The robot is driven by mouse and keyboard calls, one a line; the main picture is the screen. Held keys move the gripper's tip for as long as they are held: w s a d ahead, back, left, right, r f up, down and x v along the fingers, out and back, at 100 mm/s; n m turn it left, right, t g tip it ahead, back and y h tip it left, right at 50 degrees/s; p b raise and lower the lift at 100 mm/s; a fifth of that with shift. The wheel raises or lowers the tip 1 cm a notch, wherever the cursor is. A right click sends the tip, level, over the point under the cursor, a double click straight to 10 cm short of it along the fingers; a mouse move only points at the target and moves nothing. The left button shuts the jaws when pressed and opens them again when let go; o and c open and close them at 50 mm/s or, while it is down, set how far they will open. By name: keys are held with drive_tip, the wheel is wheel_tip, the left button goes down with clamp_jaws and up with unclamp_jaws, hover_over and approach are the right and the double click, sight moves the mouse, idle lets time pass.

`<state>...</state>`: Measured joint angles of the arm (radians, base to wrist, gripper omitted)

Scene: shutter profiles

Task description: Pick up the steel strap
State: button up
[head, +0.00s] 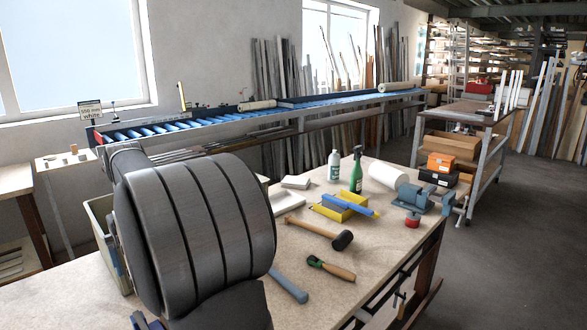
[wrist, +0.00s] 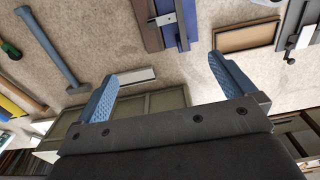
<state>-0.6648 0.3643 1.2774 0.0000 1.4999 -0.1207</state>
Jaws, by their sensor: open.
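My gripper (wrist: 162,68) is open in the wrist view. Its two blue fingers are spread wide and nothing is held between them. A short, pale, flat strip (wrist: 126,77) lies on the bench beyond the left finger, inside the gap. It may be the steel strap, but I cannot tell for sure. Grey metal pieces with a blue part (wrist: 165,20) lie farther up, ahead of the gap. In the head view my dark arm covers the left part of the bench, and I cannot make out the strap or my gripper's fingertips there.
The bench (head: 390,228) carries a mallet (head: 315,231), a wooden-handled tool (head: 331,268), a blue-grey tool (head: 288,285), a yellow holder (head: 341,207), bottles, a white roll (head: 388,177) and a vise (head: 414,198). A pale crate (head: 101,212) stands left of my arm.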

drive_tip(key=c, duration=1.1)
drive_tip(key=f, duration=0.6)
drive_tip(key=d+f, duration=0.1)
drive_tip(key=f, duration=0.5)
drive_tip(key=w+f, duration=0.1)
drive_tip(key=f, duration=0.5)
drive_tip(key=shift+d, duration=0.25)
drive_tip(key=shift+w+f, duration=0.15)
drive_tip(key=shift+f, duration=1.2)
drive_tip(key=shift+w+f, duration=0.1)
drive_tip(key=shift+f, duration=1.2)
